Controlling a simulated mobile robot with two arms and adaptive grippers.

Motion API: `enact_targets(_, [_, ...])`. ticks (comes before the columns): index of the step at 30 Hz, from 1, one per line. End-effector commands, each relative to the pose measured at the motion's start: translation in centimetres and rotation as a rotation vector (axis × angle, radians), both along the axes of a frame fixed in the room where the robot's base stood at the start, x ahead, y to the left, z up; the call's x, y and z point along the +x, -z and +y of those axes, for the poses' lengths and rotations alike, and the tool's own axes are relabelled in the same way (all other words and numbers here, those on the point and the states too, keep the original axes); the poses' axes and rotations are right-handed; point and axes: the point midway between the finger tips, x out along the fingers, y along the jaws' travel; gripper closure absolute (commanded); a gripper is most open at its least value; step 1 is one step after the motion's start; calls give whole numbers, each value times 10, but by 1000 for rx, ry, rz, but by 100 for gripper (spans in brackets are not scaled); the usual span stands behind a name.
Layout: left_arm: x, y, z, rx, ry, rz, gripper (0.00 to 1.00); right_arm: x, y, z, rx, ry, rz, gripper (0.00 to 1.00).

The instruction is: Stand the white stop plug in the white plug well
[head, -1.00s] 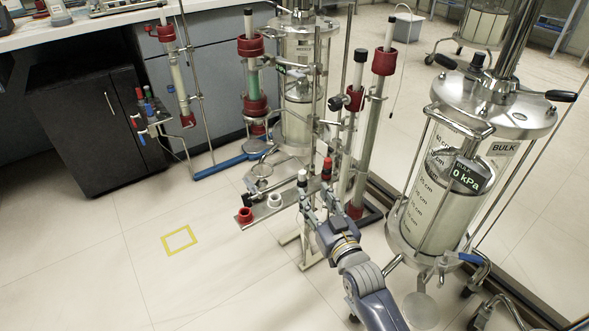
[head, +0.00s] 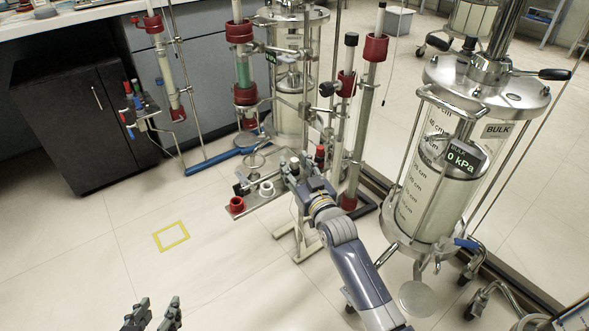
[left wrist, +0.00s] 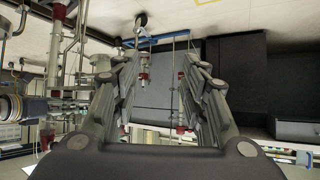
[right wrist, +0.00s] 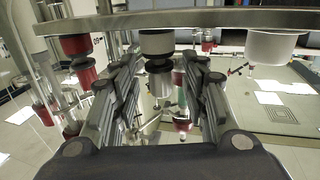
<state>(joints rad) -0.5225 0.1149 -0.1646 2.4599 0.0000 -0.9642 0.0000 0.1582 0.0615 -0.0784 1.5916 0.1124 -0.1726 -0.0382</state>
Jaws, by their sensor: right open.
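The white stop plug (right wrist: 157,42) has a pale body with a dark collar and stands on the metal rack bar. In the head view it (head: 294,161) is partly hidden by my right gripper (head: 291,172). In the right wrist view the open fingers (right wrist: 160,75) are on either side of the plug, with no clear grip on it. The white plug well (head: 266,188) is a short white cup on the same bar; it also shows in the right wrist view (right wrist: 275,45). My left gripper (head: 152,318) is open and empty, low in the head view, away from the rack.
A red plug (head: 320,152) stands close to the right of the white plug. A red well (head: 236,204) sits at the bar's left end. Tall columns and rods (head: 372,100) stand close behind. The floor around the yellow square (head: 172,236) is clear.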

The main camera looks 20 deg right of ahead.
Motion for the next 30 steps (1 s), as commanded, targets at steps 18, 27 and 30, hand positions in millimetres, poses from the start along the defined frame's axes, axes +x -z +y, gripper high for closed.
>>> enact_targets(18, [11, -13, -5, -18, 6, -77, 60, 10, 0, 1, 0, 0, 1, 95])
enact_targets(27, [11, -12, -5, -18, 5, -76, 60, 10, 0, 1, 0, 0, 1, 96])
enact_targets(30, [10, -12, -5, -17, 5, -72, 60, 10, -1, 1, 0, 0, 1, 96])
